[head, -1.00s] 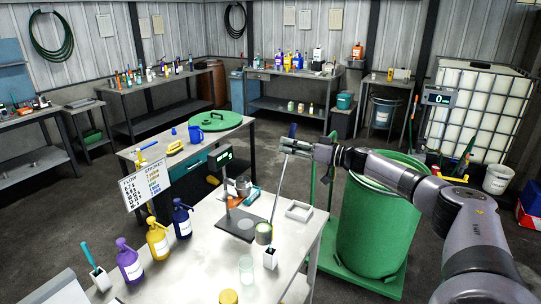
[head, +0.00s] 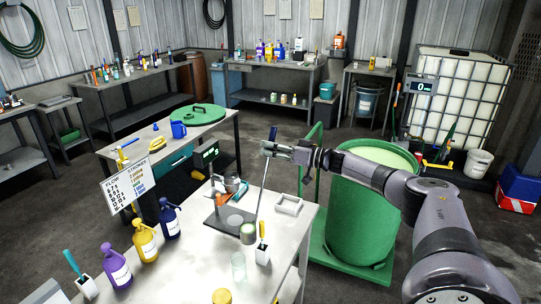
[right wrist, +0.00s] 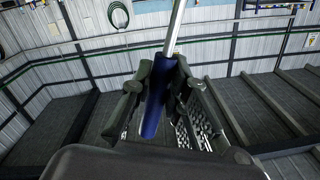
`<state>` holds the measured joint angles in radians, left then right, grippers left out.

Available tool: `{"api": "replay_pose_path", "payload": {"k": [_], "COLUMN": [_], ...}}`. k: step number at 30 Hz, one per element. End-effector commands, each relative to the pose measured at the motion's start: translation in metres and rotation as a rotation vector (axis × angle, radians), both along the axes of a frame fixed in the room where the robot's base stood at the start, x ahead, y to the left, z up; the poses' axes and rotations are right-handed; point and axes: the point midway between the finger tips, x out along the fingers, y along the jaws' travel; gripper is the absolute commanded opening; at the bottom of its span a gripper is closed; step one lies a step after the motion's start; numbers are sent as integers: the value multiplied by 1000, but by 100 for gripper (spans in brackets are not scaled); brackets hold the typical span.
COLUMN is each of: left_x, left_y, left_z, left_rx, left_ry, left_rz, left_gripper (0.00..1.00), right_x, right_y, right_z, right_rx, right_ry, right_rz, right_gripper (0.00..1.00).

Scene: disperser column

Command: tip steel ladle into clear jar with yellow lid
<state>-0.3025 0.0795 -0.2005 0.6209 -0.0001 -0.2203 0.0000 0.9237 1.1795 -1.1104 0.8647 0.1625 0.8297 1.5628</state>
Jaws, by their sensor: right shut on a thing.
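My right gripper (head: 279,151) is shut on the blue handle of the steel ladle, which also shows in the right wrist view (right wrist: 153,112). The ladle's thin steel shaft (head: 260,195) slants down to the left. Its bowl (head: 248,233) appears olive inside and hangs beside the white holder, behind the clear jar. The clear jar (head: 238,267) stands open on the white table. A round yellow lid (head: 222,297) shows at the bottom edge; I cannot tell whether it lies loose. The bowl appears apart from the jar. My left gripper is out of view.
A dark scale plate (head: 222,223) sits behind the jar. A white holder (head: 263,256) with a yellow-handled tool stands to its right. A white square tray (head: 288,205) lies further right. Purple, yellow and blue pump bottles (head: 145,242) line the left. A large green drum (head: 355,215) stands beyond the table.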

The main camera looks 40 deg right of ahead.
Motion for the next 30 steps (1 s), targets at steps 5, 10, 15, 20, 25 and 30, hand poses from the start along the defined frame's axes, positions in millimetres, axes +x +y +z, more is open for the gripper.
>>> {"api": "replay_pose_path", "payload": {"k": [5, 10, 15, 20, 25, 30], "left_x": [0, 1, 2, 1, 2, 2], "left_y": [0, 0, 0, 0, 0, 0], "left_z": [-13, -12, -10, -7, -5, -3], "left_rx": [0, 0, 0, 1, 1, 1], "left_ry": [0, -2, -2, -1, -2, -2], "left_rz": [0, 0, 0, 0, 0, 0], "left_gripper": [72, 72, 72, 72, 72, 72], "right_x": [0, 0, -1, -1, -3, -4], "right_y": [0, 0, 4, 8, 13, 18], "right_z": [-19, -21, -20, -19, -18, -18], "right_rx": [4, 0, -9, -25, -43, -58], "right_ry": [-2, -4, -7, -10, -15, -18], "right_rz": [-1, -1, 0, -1, 0, -1], "right_gripper": [0, 0, 0, 0, 0, 0]}}
